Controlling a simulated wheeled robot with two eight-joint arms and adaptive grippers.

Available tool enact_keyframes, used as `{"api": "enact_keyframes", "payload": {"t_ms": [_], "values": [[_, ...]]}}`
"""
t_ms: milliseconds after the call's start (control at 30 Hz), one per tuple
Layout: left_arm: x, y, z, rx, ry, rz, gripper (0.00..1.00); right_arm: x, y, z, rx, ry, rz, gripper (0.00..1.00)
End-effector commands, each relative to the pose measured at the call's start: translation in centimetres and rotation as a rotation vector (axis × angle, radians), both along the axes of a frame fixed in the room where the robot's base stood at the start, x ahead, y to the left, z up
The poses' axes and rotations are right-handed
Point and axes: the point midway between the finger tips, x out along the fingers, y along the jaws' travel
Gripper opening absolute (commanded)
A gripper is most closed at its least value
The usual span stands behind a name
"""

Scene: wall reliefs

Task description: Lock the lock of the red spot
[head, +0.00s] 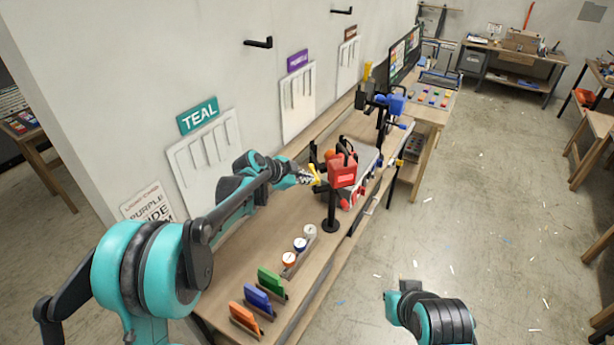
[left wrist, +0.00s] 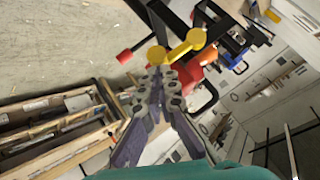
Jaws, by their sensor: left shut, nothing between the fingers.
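A red block-like unit (head: 342,172) stands on a black post over the long bench, at the red spot. A yellow lever (head: 315,175) is at its left side. In the left wrist view the yellow lever (left wrist: 184,48) has two rounded ends, with red parts (left wrist: 188,76) behind it. My left gripper (head: 311,178) is shut and empty, with its fingertips right at the lever. In the left wrist view its tips (left wrist: 160,72) overlap the lever's lower round end; I cannot tell if they touch. My right arm shows at the lower right, but its gripper does not.
A similar blue unit (head: 392,103) stands farther along the bench. Round white-topped pieces (head: 300,244) and coloured blocks (head: 257,297) lie nearer on the bench (head: 225,268). The wall with a TEAL sign (head: 198,116) is close on the left. The floor to the right is open.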

Motion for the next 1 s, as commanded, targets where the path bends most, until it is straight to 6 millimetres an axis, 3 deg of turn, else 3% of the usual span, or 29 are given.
{"api": "enact_keyframes", "payload": {"t_ms": [367, 1000], "values": [[-0.1, 0.0, -0.1, 0.002, -0.007, 0.000, 0.00, 0.0, 0.0, -0.2, 0.000, 0.000, 0.000, 0.00], [-0.5, -0.2, -1.4, 0.045, -0.129, -0.001, 0.00, 0.0, 0.0, -2.5, 0.000, 0.000, 0.000, 0.00]]}}
